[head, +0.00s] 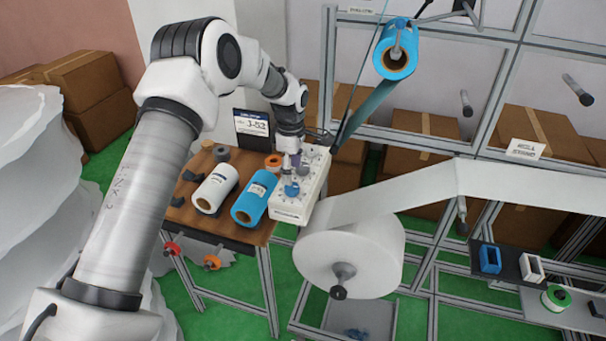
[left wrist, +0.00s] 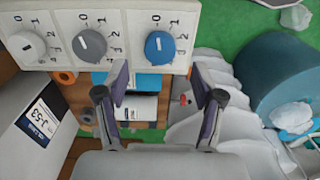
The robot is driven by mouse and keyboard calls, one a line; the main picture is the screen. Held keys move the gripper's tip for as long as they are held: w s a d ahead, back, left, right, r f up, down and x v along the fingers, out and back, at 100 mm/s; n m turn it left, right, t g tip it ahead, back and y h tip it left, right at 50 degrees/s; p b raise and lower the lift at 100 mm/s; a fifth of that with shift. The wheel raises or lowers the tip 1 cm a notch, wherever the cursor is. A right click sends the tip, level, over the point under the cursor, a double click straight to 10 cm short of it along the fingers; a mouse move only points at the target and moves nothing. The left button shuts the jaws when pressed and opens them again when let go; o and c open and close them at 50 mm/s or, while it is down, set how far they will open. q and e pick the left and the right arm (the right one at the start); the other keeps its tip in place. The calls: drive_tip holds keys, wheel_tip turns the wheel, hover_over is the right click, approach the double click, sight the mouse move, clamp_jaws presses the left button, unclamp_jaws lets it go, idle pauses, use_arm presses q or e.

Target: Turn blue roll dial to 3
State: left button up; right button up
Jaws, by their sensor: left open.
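The blue dial (left wrist: 160,47) is on the front of a white control box (left wrist: 125,18), the rightmost of three dials in the left wrist view. Numbers ring it, with 0 and 1 readable above; its short white mark is near upright, but I cannot tell its exact setting. In the head view the blue dial (head: 291,189) sits on the box (head: 290,213) just below my left gripper (head: 291,166). My left gripper also shows in the left wrist view (left wrist: 158,82), open and empty, fingers apart below the dial. My right gripper is not in view.
A grey dial (left wrist: 90,44) and a white dial (left wrist: 27,46) sit beside the blue one. A white roll (head: 215,187) and a blue roll (head: 254,198) lie on the wooden table (head: 185,215). A label sign (head: 252,130) stands behind. A large white roll (head: 350,250) hangs right of the box.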

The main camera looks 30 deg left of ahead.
sight(292, 187)
use_arm(q)
drive_tip(key=f, duration=0.2)
drive_tip(key=f+p, duration=0.1)
drive_tip(key=shift+s+d, duration=0.25)
drive_tip(key=shift+w+a+f, duration=0.2)
drive_tip(key=shift+f, duration=0.4)
drive_tip(key=shift+w+a+f, duration=0.15)
drive_tip(key=shift+a+f, duration=0.05)
drive_tip(key=shift+f, duration=0.4)
drive_tip(key=shift+a+f, duration=0.1)
drive_tip(key=shift+f, duration=0.05)
drive_tip(key=shift+s+d+r, duration=0.15)
drive_tip(key=shift+d+r, duration=0.05)
drive_tip(key=shift+r, duration=0.05)
drive_tip(key=shift+c, duration=1)
drive_tip(key=shift+s+d, duration=0.1)
drive_tip(key=c, duration=1)
drive_tip(key=shift+o, duration=0.2)
drive_tip(key=shift+f, duration=0.1)
